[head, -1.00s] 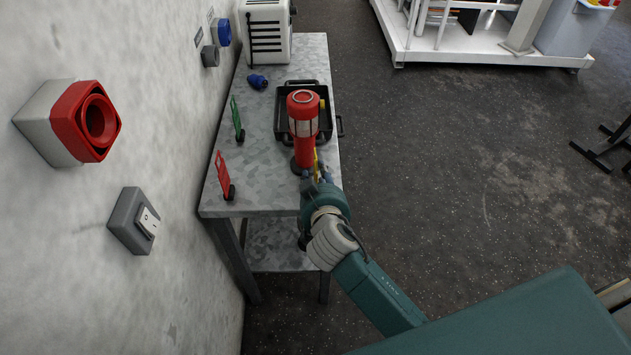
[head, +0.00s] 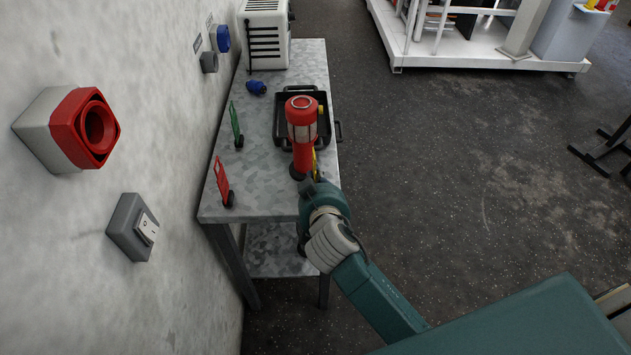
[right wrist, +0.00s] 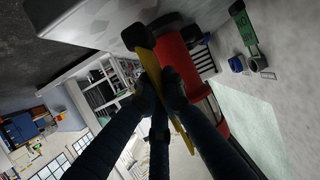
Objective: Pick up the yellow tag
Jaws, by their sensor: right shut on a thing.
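The yellow tag (head: 314,161) is partly hidden in the head view, beside the red cylinder and just beyond my right gripper (head: 314,182). In the right wrist view the yellow tag (right wrist: 149,62) is a thin plate with a dark foot at its upper end. My right gripper (right wrist: 160,92) is shut on it, with a dark finger on each side. Whether its foot still touches the table is hidden. My left gripper is not in view.
A red cylinder (head: 302,133) stands close by, in front of a black tray (head: 281,103). A red tag (head: 221,180) and a green tag (head: 235,123) stand at the table's left. A blue plug (head: 256,87) lies farther back. The wall bounds the left.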

